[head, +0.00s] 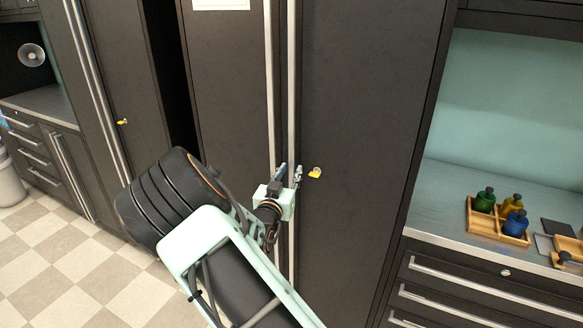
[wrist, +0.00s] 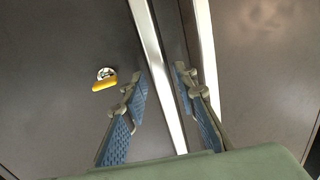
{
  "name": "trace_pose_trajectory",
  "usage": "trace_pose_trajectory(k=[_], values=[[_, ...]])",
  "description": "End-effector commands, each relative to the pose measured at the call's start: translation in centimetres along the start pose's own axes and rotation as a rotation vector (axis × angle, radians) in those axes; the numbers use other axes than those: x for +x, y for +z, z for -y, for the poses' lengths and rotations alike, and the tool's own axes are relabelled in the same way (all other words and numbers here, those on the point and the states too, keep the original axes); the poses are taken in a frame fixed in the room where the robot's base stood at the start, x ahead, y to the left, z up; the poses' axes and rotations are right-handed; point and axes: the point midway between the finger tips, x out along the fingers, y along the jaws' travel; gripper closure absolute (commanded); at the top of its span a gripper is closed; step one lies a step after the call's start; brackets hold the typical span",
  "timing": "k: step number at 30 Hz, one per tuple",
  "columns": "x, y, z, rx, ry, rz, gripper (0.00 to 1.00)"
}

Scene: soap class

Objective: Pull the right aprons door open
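The right door (head: 360,120) of the tall dark cabinet has a yellow key in its lock (head: 315,172) and a long vertical metal handle (head: 291,80); it looks closed. The left door (head: 225,90), with its own handle (head: 268,80), stands beside it. My gripper (head: 291,177) is at the right door's handle, at about key height. In the wrist view, my gripper (wrist: 158,92) is open, its blue-padded fingers on either side of that handle (wrist: 152,50), with gaps visible. The key (wrist: 105,82) is left of the fingers, and the other handle (wrist: 206,50) passes behind the right finger.
A white sheet (head: 221,4) is on the left door. At right, a counter (head: 440,200) holds a wooden tray (head: 480,225) with several bottles, above drawers (head: 450,285). Another dark cabinet (head: 110,60) with a key is at left, beside a dark gap. Checkered floor (head: 70,265) is open at lower left.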

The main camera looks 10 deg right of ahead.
Motion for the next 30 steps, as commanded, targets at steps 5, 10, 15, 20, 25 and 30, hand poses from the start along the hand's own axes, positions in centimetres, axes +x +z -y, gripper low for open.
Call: trace_pose_trajectory(k=[5, 10, 15, 20, 25, 30], values=[[1.8, -0.1, 0.0, -0.001, 0.000, 0.000, 0.74], [2.2, 0.0, 0.0, 0.000, -0.001, 0.000, 0.74], [2.2, 0.0, 0.0, 0.000, -0.001, 0.000, 0.74], [2.2, 0.0, 0.0, 0.000, -0.001, 0.000, 0.89], [2.2, 0.0, 0.0, 0.000, -0.001, 0.000, 1.00], [2.2, 0.0, 0.0, 0.000, -0.001, 0.000, 1.00]])
